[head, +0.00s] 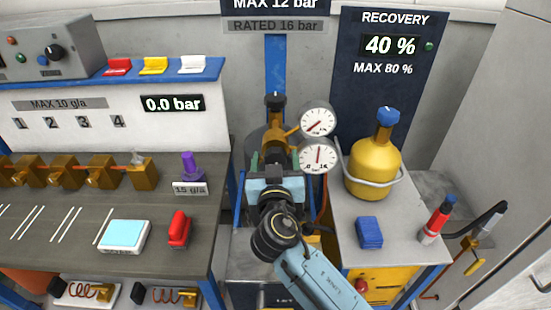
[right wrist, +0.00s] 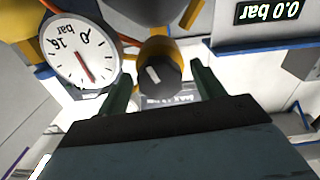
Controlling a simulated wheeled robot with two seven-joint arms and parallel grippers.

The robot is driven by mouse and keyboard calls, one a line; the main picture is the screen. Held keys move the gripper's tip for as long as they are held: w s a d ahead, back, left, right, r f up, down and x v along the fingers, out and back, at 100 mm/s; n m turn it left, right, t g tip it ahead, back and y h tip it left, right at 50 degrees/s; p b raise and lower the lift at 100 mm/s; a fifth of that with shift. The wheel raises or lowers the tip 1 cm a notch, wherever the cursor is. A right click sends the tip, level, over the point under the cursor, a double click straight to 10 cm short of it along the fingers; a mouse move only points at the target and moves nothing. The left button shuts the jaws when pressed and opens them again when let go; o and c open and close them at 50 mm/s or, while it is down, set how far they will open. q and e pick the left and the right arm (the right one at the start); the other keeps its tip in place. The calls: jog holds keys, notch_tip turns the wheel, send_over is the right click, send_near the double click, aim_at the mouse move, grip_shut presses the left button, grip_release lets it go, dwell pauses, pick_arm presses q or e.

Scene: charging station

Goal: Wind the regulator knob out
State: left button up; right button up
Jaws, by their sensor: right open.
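The regulator knob (right wrist: 158,76) is black with a white mark and shows in the right wrist view, joined to a yellow-brass body. My right gripper (right wrist: 162,88) is open, with one green finger on each side of the knob. Gaps show between knob and fingers; I cannot tell whether the fingertips reach past it. In the head view my right gripper (head: 275,160) is in front of the regulator and hides the knob. Two round white gauges, an upper one (head: 318,122) and a lower one (head: 318,157), sit to its right. My left gripper is not in view.
A yellow recovery cylinder (head: 375,168) with a blue cap stands right of the regulator. A blue block (head: 369,232) and a red bottle (head: 435,222) are in front of it. A bench (head: 60,240) with brass valves (head: 100,170) and a red object (head: 179,229) is at left.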

jog(key=c, duration=1)
